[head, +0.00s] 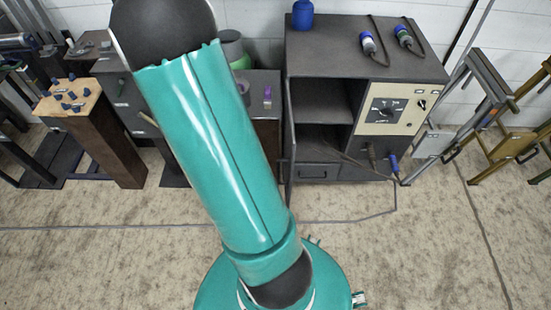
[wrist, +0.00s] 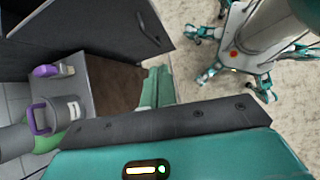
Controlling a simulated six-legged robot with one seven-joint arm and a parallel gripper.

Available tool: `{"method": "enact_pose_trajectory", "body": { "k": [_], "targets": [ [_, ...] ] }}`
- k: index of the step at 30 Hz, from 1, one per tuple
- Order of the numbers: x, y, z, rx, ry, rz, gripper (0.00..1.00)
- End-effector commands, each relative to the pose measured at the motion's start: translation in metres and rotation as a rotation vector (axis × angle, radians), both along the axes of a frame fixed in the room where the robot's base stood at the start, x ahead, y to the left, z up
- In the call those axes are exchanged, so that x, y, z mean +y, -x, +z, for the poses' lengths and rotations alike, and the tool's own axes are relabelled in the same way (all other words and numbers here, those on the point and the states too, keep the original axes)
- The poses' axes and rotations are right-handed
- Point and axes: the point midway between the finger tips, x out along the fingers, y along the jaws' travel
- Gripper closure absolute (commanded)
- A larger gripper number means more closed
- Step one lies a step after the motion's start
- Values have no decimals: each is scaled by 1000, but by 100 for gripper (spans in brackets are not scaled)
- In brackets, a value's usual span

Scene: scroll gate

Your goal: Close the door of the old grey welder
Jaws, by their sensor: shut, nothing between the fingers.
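The old grey welder (head: 380,62) stands right of centre in the head view, a dark cabinet with a beige control panel. Its door (head: 289,150) stands open at the left, seen nearly edge-on, and the shelves inside are exposed. In the wrist view a dark panel with a handle (wrist: 110,18), which looks like this door, is at the upper left. My gripper (wrist: 157,85) shows there as teal fingers close together, empty, below that panel in the picture. I cannot tell whether they touch it. In the head view my gripper is not visible.
A blue container (head: 302,14) and cable connectors lie on top. A cable (head: 340,220) runs over the floor. Metal stands (head: 485,95) are at right. Open floor lies in front.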

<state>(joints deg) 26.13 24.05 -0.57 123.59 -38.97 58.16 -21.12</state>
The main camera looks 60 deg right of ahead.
Motion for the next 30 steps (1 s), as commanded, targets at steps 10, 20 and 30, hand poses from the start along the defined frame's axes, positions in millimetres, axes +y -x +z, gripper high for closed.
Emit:
{"method": "enact_pose_trajectory", "body": {
  "k": [10,20,30],
  "targets": [
    [-40,32,-62,197,-52,63,100],
    [-55,61,-95,202,-54,67,100],
    [-80,104,-131,197,-51,64,100]
  ]
}}
